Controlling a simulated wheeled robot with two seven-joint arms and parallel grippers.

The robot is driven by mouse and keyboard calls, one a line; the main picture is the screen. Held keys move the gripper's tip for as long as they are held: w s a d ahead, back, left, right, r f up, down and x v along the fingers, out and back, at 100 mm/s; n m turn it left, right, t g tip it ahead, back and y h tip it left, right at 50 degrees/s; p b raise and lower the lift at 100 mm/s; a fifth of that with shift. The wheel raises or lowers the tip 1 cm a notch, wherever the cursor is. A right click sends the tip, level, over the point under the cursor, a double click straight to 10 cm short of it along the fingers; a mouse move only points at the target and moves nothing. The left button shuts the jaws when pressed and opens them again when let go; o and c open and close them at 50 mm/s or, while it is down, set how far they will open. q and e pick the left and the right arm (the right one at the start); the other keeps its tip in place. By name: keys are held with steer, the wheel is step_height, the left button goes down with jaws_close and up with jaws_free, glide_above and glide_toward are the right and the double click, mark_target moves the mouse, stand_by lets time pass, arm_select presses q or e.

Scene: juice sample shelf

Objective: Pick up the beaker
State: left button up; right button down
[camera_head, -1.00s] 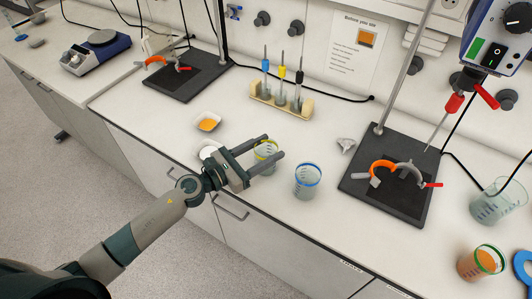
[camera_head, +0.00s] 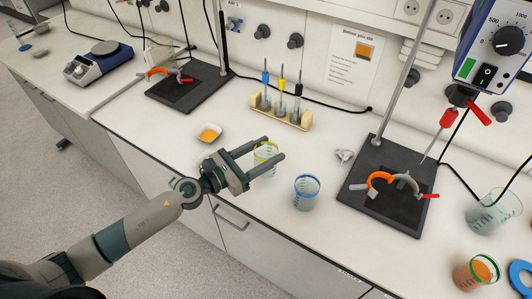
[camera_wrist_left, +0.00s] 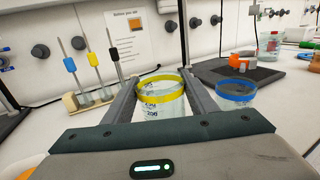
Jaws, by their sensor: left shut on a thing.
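A clear beaker with a yellow rim (camera_head: 265,153) stands upright between the fingers of my left gripper (camera_head: 274,147), which is shut on it. In the left wrist view the yellow-rimmed beaker (camera_wrist_left: 163,98) sits between both fingers, with blue markings on its wall. The near finger hides part of it in the head view. Whether its base touches the bench is hard to tell. A second beaker with a blue rim (camera_head: 306,194) stands to the right on the bench, apart from the gripper; it also shows in the left wrist view (camera_wrist_left: 234,94). My right gripper is not in view.
A rack (camera_head: 281,112) of pipette-like tools stands behind the gripper. A white dish (camera_head: 209,132) with orange powder lies behind left. A dark stand base (camera_head: 388,205) is at right, near a large beaker (camera_head: 494,212) and a green-rimmed beaker (camera_head: 477,273). Bench in front is clear.

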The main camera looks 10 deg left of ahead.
arm_select(q)
steer(key=shift+r+p, duration=1.85)
steer(key=shift+r, duration=0.95)
steer(key=shift+s+d+r, duration=0.1)
steer(key=shift+s+r, duration=0.05)
steer(key=shift+r, duration=0.15)
steer(key=shift+b, duration=0.3)
